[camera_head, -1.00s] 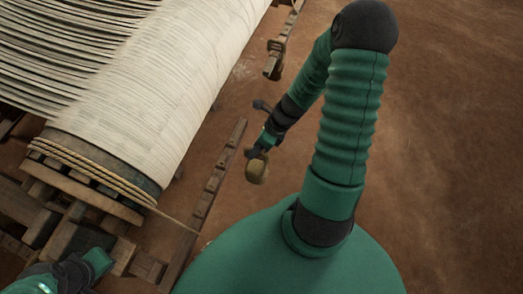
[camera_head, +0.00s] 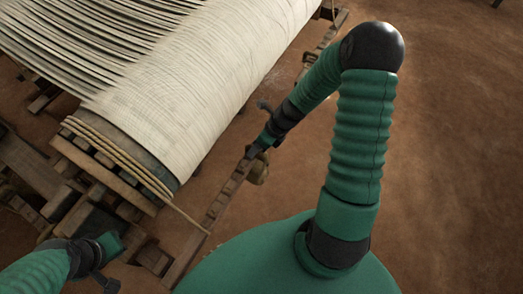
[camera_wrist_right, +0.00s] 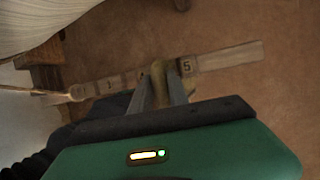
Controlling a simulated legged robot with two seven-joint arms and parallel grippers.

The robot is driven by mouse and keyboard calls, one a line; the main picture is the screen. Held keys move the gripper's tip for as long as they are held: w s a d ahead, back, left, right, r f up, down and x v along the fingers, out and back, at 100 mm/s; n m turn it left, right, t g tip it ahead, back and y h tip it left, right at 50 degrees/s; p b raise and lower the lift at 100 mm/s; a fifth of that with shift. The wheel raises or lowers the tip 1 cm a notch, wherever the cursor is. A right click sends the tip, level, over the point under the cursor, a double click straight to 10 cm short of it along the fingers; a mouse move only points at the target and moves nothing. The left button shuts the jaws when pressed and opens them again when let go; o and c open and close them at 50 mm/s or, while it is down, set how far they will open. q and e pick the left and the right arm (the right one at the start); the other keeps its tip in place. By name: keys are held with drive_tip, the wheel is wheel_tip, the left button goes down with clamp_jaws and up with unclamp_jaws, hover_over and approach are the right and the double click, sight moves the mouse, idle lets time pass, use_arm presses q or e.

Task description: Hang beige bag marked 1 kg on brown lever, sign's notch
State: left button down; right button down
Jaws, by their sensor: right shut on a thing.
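The beige bag (camera_head: 257,173) hangs from my right gripper (camera_head: 254,151), which is shut on its top. In the right wrist view, the bag (camera_wrist_right: 158,72) shows between the fingertips, and its 1 kg mark cannot be read. The brown lever (camera_head: 216,205) is a long notched bar slanting beside the loom. In the wrist view, the lever (camera_wrist_right: 225,58) passes behind the fingertips, with a dark plate marked 5 (camera_wrist_right: 186,66) just right of them and a faint 1 (camera_wrist_right: 110,85) to the left. I cannot tell whether bag and lever touch. My left gripper (camera_head: 107,283) is at lower left, its jaws unclear.
The cloth roll (camera_head: 190,95) of the loom, with rope around its near end, fills the upper left. A rope (camera_head: 190,218) runs from it to the lever. Wooden frame parts (camera_head: 150,258) lie at lower left. Bare brown floor (camera_head: 455,150) is open at right.

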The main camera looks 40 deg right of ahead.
drive_tip(key=shift+w+a, duration=0.25)
drive_tip(key=shift+w, duration=0.4)
drive_tip(key=shift+w+a, duration=0.25)
drive_tip(key=shift+w, duration=0.35)
drive_tip(key=shift+f+b, duration=0.75)
drive_tip(key=shift+f, duration=0.4)
drive_tip(key=shift+s+f, duration=0.15)
drive_tip(key=shift+f, duration=0.1)
drive_tip(key=c, duration=1.2)
unclamp_jaws()
